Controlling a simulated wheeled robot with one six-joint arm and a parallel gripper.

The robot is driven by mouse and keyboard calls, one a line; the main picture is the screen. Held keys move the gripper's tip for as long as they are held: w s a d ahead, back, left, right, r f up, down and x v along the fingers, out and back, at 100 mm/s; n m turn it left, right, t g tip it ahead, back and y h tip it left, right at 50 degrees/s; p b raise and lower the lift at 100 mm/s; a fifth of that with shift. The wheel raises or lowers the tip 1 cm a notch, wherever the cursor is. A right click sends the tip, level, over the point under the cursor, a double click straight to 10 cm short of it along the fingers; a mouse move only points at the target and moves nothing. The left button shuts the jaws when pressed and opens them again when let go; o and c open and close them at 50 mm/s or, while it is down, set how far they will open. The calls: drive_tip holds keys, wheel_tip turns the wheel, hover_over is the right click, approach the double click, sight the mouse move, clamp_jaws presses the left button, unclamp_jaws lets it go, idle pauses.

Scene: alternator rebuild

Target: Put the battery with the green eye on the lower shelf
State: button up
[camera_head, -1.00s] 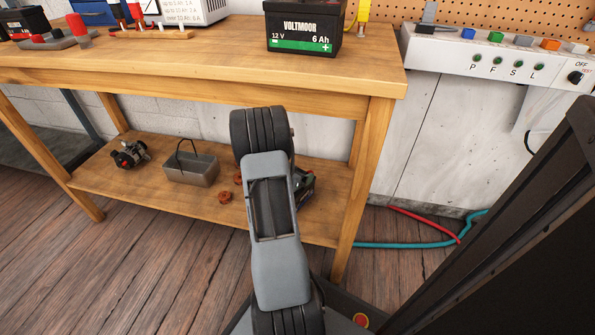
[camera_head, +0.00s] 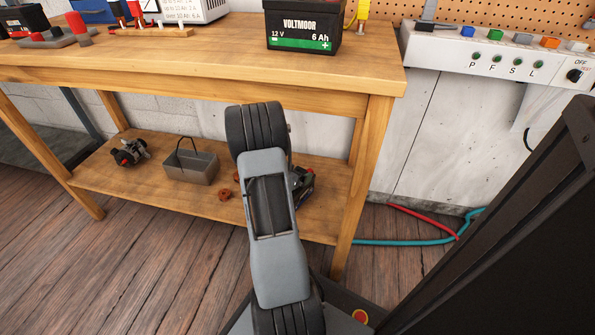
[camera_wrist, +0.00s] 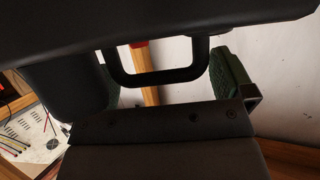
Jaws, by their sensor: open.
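A black battery (camera_head: 302,30) with a green band, marked VOLTMOOR 12 V 6 Ah, stands upright on the bench top; its top is cut off, so no eye shows. The lower shelf (camera_head: 325,207) lies under the bench, partly hidden by my arm. My gripper (camera_wrist: 170,76) shows in the wrist view with its green pads apart; I cannot make it out in the head view. A dark loop like a handle (camera_wrist: 155,78) spans between the pads. I cannot tell what it belongs to, or whether a pad touches it.
A grey metal basket (camera_head: 190,168), a small dark device (camera_head: 130,152) and orange-brown pieces (camera_head: 225,194) lie on the shelf. A black part (camera_head: 303,186) shows beside my arm there. A switch panel (camera_head: 495,58) is at right. Red and teal hoses (camera_head: 405,242) lie on the floor.

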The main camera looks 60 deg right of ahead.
drive_tip(key=a+r+n+t+y, duration=0.1)
drive_tip(key=a+r+n+y, duration=0.3)
drive_tip(key=a, duration=1)
drive_tip(key=a+r+n+t+y+p, duration=0.1)
drive_tip(key=a+r+n+y, duration=0.4)
drive_tip(key=a, duration=0.9)
drive_tip(key=a+r+n+t+y+p, duration=0.1)
drive_tip(key=a+r+n+y, duration=0.3)
drive_tip(key=a+r+n, duration=0.4)
drive_tip(key=a+n+t, duration=0.1)
drive_tip(key=a+n, duration=0.1)
drive_tip(key=a, duration=0.5)
drive_tip(key=shift+w+r, duration=0.15)
drive_tip(key=shift+r, duration=0.2)
drive_tip(key=shift+d, duration=0.1)
wheel_tip(320, 180, up, 41)
drive_tip(key=p, duration=3.9)
drive_tip(key=shift+a+f+t+y, duration=0.2)
drive_tip(key=shift+t+y, duration=0.1)
drive_tip(key=shift+t, duration=0.1)
